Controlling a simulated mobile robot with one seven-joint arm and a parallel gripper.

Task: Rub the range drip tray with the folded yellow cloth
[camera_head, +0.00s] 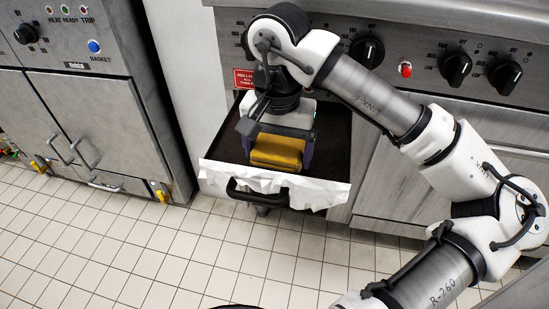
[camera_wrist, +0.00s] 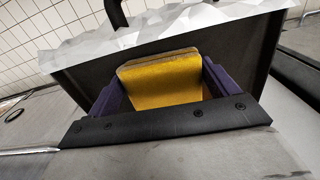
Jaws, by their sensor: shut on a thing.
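The folded yellow cloth (camera_head: 277,152) is between the fingers of my gripper (camera_head: 278,154), which is shut on it. In the wrist view the cloth (camera_wrist: 160,82) shows between two purple finger pads of my gripper (camera_wrist: 158,92). The range drip tray (camera_head: 222,150) is pulled out below the range front, with a dark inside and a crinkled foil-like front edge. My gripper is over the tray, with the cloth near the tray's front. In the wrist view the tray's dark inside (camera_wrist: 245,50) surrounds the cloth. Whether the cloth touches the tray floor is hidden.
A black handle (camera_head: 250,195) is on the tray's front. The range panel (camera_head: 430,50) with black knobs and a red button is behind my arm. A steel fryer cabinet (camera_head: 90,115) stands at the left. The white tiled floor (camera_head: 120,245) in front is clear.

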